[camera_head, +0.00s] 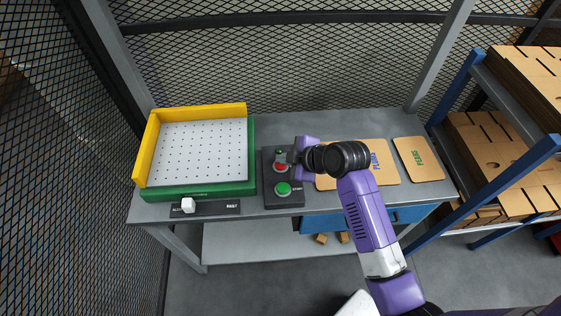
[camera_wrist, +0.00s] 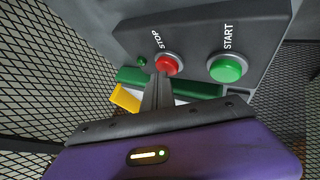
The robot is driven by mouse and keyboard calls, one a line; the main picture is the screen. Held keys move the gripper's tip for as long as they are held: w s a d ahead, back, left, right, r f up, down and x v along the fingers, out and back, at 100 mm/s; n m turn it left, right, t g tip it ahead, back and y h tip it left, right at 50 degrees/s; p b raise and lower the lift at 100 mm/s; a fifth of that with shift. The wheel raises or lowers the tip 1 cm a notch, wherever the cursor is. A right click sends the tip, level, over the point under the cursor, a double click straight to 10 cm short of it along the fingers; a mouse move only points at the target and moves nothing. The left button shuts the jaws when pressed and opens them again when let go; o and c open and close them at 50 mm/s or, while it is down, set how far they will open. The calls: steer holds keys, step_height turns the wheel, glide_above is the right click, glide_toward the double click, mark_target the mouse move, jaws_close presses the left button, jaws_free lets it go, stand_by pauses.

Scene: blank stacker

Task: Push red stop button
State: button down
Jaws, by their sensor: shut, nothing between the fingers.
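The red stop button (camera_head: 281,167) sits on a dark control box (camera_head: 284,201) on the table. In the wrist view the red button (camera_wrist: 168,65) is labelled STOP, with its lower left edge behind my fingertips. My gripper (camera_head: 289,158) is shut and empty, with its tips at the button. In the wrist view the closed fingers (camera_wrist: 160,82) point at the button's lower edge; I cannot tell whether they touch it. The green start button (camera_head: 283,188) is beside it on the same box, and it also shows in the wrist view (camera_wrist: 226,68).
A green and yellow tray with a white perforated plate (camera_head: 200,150) stands left of the box. A black strip with a white slider (camera_head: 188,205) lies in front of it. Brown boards (camera_head: 418,158) lie to the right. Wire mesh walls and a blue shelf rack (camera_head: 500,193) enclose the table.

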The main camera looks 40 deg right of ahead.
steer(key=shift+r+p, duration=0.3)
steer(key=shift+r, duration=0.3)
steer(key=shift+r, duration=0.1)
step_height(320, 180, up, 5)
steer(key=p, duration=0.4)
stand_by(0.7)
